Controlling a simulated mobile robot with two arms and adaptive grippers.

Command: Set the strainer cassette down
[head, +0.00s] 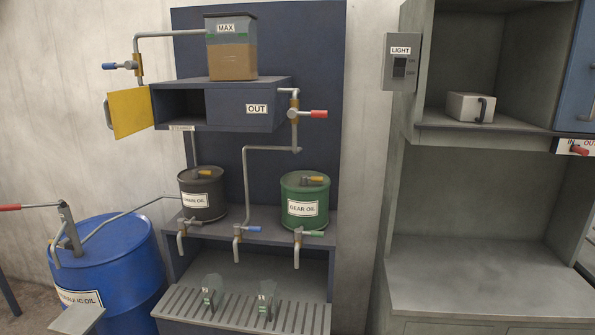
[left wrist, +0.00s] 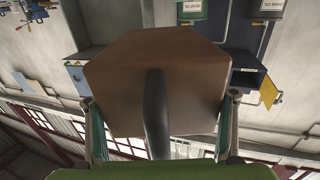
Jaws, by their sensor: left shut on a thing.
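My left gripper (left wrist: 160,112) shows only in the left wrist view, shut on a brown, angular block (left wrist: 125,75) with a dark upright handle (left wrist: 155,110); I take this to be the strainer cassette. The block fills the middle of that view, between the two fingers. The exact contact of the fingertips is hidden. No surface shows touching the block. Neither gripper shows in the head view, and my right gripper is in no view.
The OUT housing (head: 257,108) stands with its yellow door (head: 132,112) open. A light box with a dark handle (head: 466,106) sits in the right cabinet's upper bay. The grey counter (head: 480,275) below is bare.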

